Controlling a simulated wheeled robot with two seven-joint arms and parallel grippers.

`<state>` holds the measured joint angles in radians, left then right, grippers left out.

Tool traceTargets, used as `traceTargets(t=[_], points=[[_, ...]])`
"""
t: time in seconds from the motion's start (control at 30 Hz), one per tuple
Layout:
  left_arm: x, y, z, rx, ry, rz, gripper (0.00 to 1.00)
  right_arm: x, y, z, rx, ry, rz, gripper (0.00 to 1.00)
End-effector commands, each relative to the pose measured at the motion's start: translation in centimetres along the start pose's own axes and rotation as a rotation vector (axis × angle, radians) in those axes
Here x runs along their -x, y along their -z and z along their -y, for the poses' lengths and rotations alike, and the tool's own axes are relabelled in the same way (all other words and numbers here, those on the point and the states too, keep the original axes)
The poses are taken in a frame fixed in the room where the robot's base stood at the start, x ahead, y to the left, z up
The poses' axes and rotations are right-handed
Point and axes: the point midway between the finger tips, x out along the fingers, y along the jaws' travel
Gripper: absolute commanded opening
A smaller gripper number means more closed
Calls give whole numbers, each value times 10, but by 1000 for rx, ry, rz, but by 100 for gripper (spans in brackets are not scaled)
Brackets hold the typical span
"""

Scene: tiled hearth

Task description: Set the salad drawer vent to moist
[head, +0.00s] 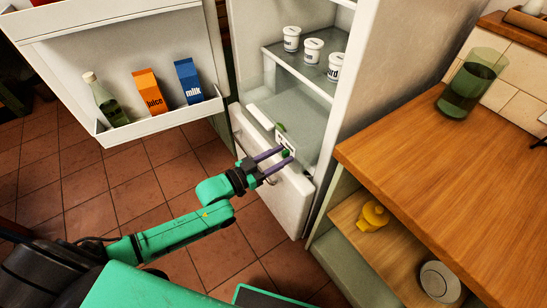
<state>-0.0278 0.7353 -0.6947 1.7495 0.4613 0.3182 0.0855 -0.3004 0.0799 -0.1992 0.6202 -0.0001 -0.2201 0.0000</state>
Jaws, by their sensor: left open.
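The fridge stands open, with the salad drawer (270,190) as a white-fronted bin at its bottom. A pale strip with a small white label (280,139) and a green mark (281,127) lies along the drawer's top front. A small dark green knob (286,153) shows at the right end of this strip. My left gripper (287,153) is open in front of the drawer, its two purple fingers on either side of the knob. I cannot tell whether they touch it. The label's wording is too small to read and partly hidden by the fingers. My right gripper is not in view.
The open fridge door (130,60) at left holds a green bottle (104,100), a juice carton (149,92) and a milk carton (188,82). Several white pots (313,51) stand on the fridge shelf. A wooden counter (430,170) with a green glass (472,85) borders the right.

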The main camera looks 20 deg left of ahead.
Motion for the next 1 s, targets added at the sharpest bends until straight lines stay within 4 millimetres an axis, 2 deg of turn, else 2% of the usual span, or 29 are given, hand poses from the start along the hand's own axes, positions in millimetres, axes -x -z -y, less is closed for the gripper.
traceTargets(t=[0.17,0.5,0.6,0.73,1.0], points=[[21,-1,0,1,1,5,48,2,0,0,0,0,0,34],[113,0,-2,2,-2,8,48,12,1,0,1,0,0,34],[132,0,-2,2,-2,6,48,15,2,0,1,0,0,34],[144,0,-2,1,-2,2,48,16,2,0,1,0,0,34],[144,0,-1,0,-2,0,48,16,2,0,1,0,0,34]])
